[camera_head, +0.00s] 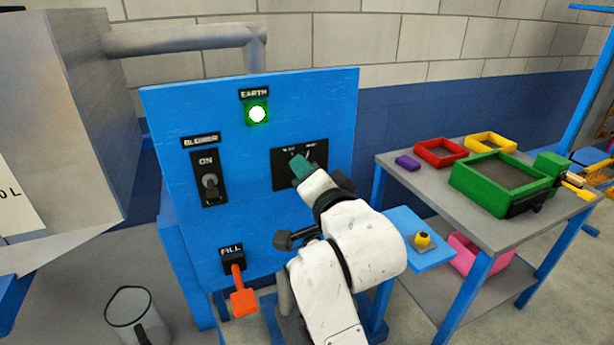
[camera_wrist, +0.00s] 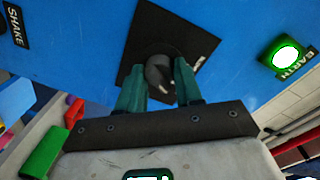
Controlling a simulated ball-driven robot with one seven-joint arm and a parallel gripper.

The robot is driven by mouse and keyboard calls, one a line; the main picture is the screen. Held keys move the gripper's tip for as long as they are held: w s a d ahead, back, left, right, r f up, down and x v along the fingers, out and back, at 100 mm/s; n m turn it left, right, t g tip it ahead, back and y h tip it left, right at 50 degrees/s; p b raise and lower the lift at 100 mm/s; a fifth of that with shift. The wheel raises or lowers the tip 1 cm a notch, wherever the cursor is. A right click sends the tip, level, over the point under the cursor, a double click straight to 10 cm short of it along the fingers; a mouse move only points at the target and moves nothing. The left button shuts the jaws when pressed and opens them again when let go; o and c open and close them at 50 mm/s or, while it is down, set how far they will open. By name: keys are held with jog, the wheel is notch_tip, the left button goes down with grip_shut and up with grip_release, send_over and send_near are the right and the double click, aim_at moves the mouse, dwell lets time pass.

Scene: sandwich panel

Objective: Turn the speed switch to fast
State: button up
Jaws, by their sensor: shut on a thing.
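The speed switch is a dark knob (camera_wrist: 158,72) on a black square plate (camera_head: 281,170) on the blue panel (camera_head: 220,130). In the wrist view the plate (camera_wrist: 150,30) sits tilted, with small white lettering at its edge. My gripper (camera_wrist: 160,92) has its two green fingers on either side of the knob, shut on it. In the head view my gripper (camera_head: 298,163) reaches the plate from the lower right and hides most of the knob. I cannot tell which mark the knob points to.
A lit green EARTH lamp (camera_head: 257,113) is above the plate. A BLOWER switch (camera_head: 210,185) is to the left, and an orange FILL lever (camera_head: 240,292) sticks out below. A side table (camera_head: 400,165) with coloured trays stands at the right. A metal jug (camera_head: 133,315) is on the floor.

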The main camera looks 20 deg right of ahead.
dwell(0.4)
jog(key=o, duration=1)
jog(key=shift+o, duration=0.2)
jog(key=shift+s, duration=0.1)
jog(key=s+b, duration=0.1)
jog(key=s, duration=0.9)
jog(key=shift+s+a+r+b, duration=0.15)
jog(key=shift+s+r+b, duration=0.1)
jog(key=shift+r+b, duration=0.05)
